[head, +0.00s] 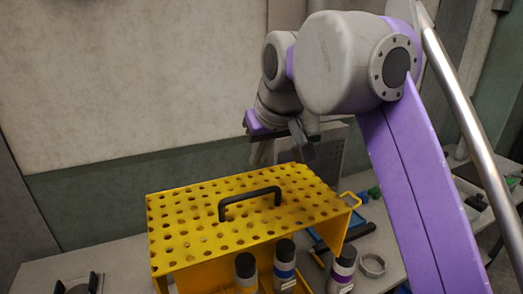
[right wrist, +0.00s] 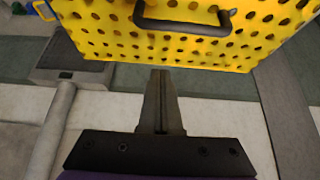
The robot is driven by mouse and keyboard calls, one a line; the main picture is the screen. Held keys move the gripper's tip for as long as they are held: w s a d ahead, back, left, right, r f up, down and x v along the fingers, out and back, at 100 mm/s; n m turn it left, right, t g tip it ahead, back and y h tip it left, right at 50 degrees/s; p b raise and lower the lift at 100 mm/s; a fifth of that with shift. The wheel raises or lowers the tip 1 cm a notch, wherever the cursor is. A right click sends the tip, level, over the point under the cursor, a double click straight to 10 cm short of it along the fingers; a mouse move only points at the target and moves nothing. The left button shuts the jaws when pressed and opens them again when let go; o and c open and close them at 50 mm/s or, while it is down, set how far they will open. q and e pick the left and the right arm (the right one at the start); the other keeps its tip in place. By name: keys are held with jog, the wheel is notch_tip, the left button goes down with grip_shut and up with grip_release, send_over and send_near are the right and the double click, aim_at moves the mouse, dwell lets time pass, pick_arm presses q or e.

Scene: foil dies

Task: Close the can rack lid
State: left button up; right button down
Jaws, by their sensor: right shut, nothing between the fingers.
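The can rack (head: 163,258) is yellow and stands on the bench at the lower middle of the head view. Its perforated yellow lid (head: 180,212) carries a black handle (head: 250,202) and appears roughly level; whether it is fully down cannot be told. Dark-capped cans (head: 284,268) show below the lid's front edge. My right gripper (head: 305,150) is shut and empty, beyond the lid's far edge. In the right wrist view, its fingers (right wrist: 160,78) point at the lid (right wrist: 110,38), and the handle (right wrist: 185,27) shows farther up. Contact with the lid is not visible. My left gripper is out of view.
Right of the rack on the bench are a metal ring (head: 373,265), a blue-and-black item and small green pieces (head: 374,192). A grey box (right wrist: 70,62) stands near the rack in the wrist view. The bench's left part (head: 120,262) has some free room.

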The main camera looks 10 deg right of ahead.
aim_at(260, 207)
jog(key=x, duration=0.4)
jog(key=shift+w+f+b, duration=0.1)
jog(key=shift+f+b, duration=0.1)
jog(key=shift+b, duration=0.2)
jog(key=shift+s+d+f+b, duration=0.15)
jog(key=shift+s+d, duration=0.05)
jog(key=shift+s, duration=0.35)
jog(key=shift+s+d+f+b, duration=0.1)
jog(key=shift+s+d+f, duration=0.05)
jog(key=shift+s, duration=0.45)
jog(key=shift+s+d+f+b, duration=0.15)
jog(key=shift+s+d, duration=0.05)
jog(key=shift+s, duration=0.35)
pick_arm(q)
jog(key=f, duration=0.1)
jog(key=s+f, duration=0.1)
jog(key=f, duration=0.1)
pick_arm(e)
jog(key=shift+w, duration=0.1)
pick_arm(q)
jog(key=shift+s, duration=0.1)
pick_arm(e)
jog(key=shift+a+f, duration=0.1)
jog(key=shift+a, duration=0.05)
